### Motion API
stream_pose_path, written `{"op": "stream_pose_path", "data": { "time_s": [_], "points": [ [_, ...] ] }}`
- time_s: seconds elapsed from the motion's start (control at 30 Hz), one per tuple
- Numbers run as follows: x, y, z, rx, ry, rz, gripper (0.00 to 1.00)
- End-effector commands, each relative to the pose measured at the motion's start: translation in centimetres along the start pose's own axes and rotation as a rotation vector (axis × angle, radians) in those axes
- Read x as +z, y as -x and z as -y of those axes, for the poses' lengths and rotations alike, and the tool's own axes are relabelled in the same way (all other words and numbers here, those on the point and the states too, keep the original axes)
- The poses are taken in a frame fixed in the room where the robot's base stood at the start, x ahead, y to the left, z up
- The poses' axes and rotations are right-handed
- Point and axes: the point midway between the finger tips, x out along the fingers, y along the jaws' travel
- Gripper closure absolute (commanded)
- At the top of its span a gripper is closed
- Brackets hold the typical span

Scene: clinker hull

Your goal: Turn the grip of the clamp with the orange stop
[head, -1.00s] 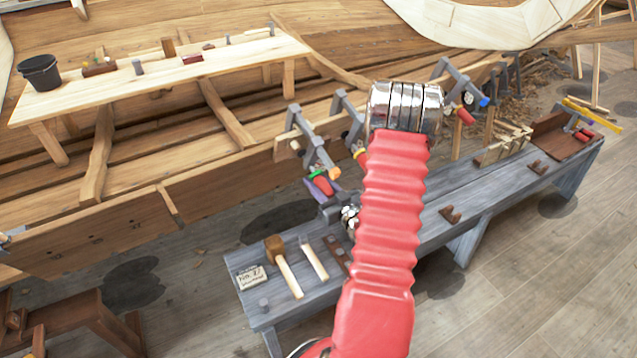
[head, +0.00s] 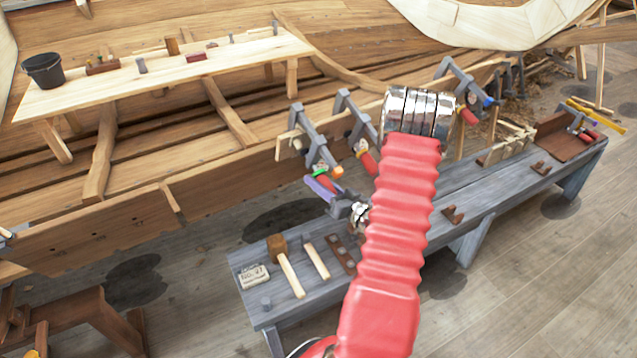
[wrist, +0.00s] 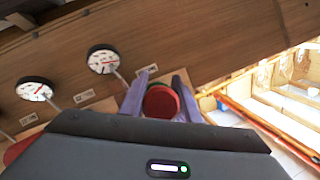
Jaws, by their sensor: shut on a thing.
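The clamp (head: 311,132) with the orange stop (head: 337,172) is the leftmost of the grey clamps on the hull plank in the head view. A green collar (head: 320,172) shows at the top of its grip. My gripper (head: 322,187) has purple fingers and is shut on this grip. In the head view a finger covers most of the grip. In the wrist view the red round end of the grip (wrist: 161,101) sits between the two fingers, with a green edge above it. The orange stop is not seen in the wrist view.
A second clamp (head: 350,118) with a red grip stands close to the right, and another with a blue stop (head: 487,101) is farther right. Below is a grey bench (head: 410,225) with a mallet (head: 287,265). Two dials (wrist: 103,59) (wrist: 36,89) show in the wrist view.

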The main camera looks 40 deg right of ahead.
Motion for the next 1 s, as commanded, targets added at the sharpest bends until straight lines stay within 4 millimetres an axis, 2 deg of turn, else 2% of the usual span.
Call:
{"op": "stream_pose_path", "data": {
  "time_s": [0.13, 0.17, 0.4, 0.77, 1.0],
  "points": [
    [-0.1, 0.1, -0.1, 0.005, 0.0, -0.002, 0.93],
    [-0.1, 0.1, -0.1, 0.005, 0.0, -0.002, 0.7],
    [0.0, 0.0, -0.1, 0.003, 0.001, -0.001, 0.53],
    [0.0, 0.3, -0.1, 0.003, 0.001, -0.001, 0.52],
    [-0.1, 2.7, -0.1, 0.005, 0.0, -0.002, 0.52]
  ]
}}
